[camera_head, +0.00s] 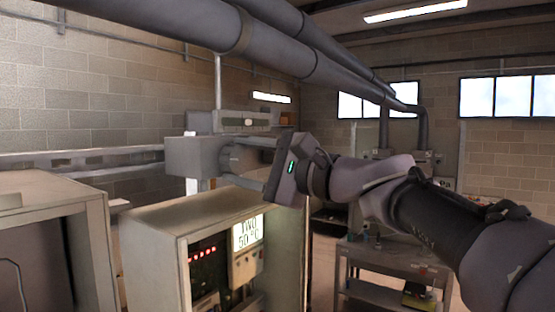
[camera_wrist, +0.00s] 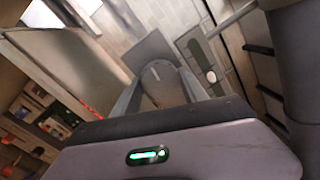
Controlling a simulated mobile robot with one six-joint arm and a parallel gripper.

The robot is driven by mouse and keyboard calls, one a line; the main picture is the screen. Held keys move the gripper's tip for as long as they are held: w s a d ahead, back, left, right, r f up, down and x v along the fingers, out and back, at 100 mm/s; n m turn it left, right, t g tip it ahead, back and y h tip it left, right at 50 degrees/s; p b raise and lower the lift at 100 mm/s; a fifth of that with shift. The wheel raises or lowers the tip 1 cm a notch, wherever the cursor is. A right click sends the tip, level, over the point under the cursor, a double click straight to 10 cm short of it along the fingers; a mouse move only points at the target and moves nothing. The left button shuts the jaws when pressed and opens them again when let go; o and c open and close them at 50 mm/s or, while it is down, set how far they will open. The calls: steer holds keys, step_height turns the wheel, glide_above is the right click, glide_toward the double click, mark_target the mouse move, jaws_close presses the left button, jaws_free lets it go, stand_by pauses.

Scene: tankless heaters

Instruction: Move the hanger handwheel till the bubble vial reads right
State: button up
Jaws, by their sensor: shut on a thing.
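The hanger handwheel (camera_head: 232,159) is a grey round knob on the front of a grey block (camera_head: 192,156) under the big pipe. My gripper (camera_head: 240,162) reaches in from the right and is shut on the handwheel, one finger above and one below. In the wrist view the two fingers flank the rounded handwheel (camera_wrist: 160,84). The bubble vial (camera_head: 232,122) sits in a grey bar just above the block. Its pale bubble lies near the middle, slightly right, in the head view. In the wrist view the bubble lies towards the lower end of the green vial (camera_wrist: 198,55). Its marks are too small to read.
A heater cabinet (camera_head: 150,222) with a lit display (camera_head: 247,235) stands below my gripper. Another cabinet (camera_head: 45,200) is at left. Large pipes (camera_head: 280,50) run overhead. A bench (camera_head: 390,262) stands behind my arm at right.

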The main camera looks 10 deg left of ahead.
stand_by(0.3)
steer(key=o, duration=1.4)
steer(key=shift+c, duration=0.2)
steer(key=b+v, duration=0.4)
steer(key=v, duration=1.3)
steer(key=shift+d, duration=0.2)
steer(key=shift+s, duration=0.15)
